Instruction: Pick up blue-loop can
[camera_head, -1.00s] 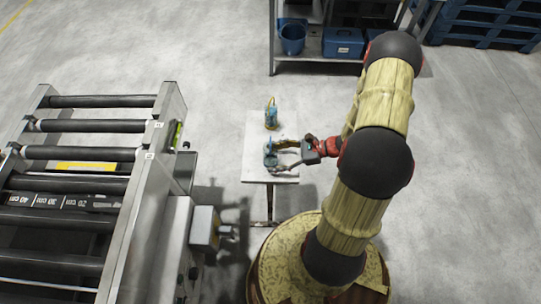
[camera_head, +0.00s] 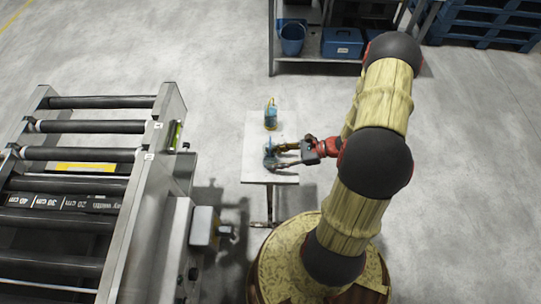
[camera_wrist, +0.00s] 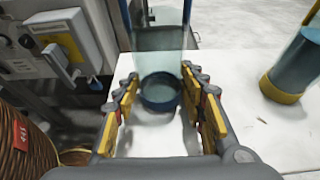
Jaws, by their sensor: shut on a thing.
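The blue-loop can (camera_wrist: 161,92) is a see-through, greenish cylinder with a dark blue ring at its near end. It stands between the fingers of my gripper (camera_wrist: 160,76) in the wrist view, with a yellow-padded finger on each side. I cannot tell whether the can is clear of the tabletop.
A second can (camera_head: 271,115), blue with yellow parts, stands farther back on the table; it also shows at the right of the wrist view (camera_wrist: 294,62). A roller conveyor (camera_head: 88,153) lies left. A shelf with a blue bucket (camera_head: 292,38) stands behind.

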